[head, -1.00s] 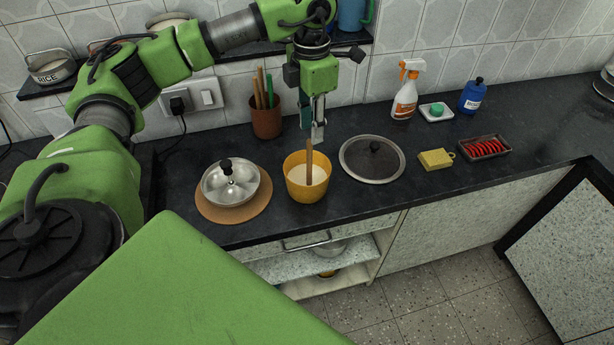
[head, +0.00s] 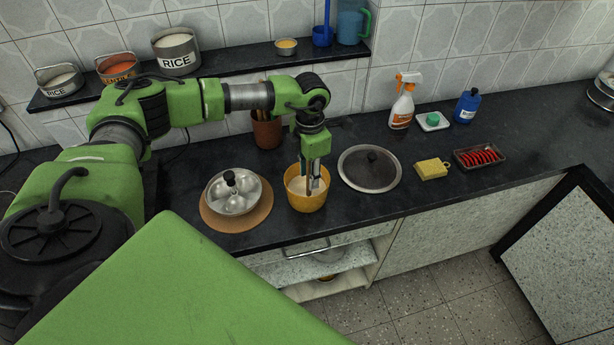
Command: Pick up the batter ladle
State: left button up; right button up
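The batter ladle's wooden handle (head: 309,184) stands in a yellow bowl (head: 306,203) of pale batter on the dark counter. Its lower end is hidden in the batter, and its upper part is largely covered by my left gripper. My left gripper (head: 314,186) points straight down over the bowl, with its fingers at the handle and their tips near the rim. The view is too small to show whether the fingers are closed on the handle. My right gripper is not in view.
Left of the bowl, a steel pan with round cups (head: 238,196) sits on a cork mat (head: 262,212). A glass lid (head: 352,172) lies close on the right. A utensil pot (head: 267,134) stands behind. Sponge (head: 432,170) and spray bottle (head: 402,106) are farther right.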

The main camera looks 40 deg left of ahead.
pick_arm(q)
jog(key=shift+f, duration=0.15)
grip_shut()
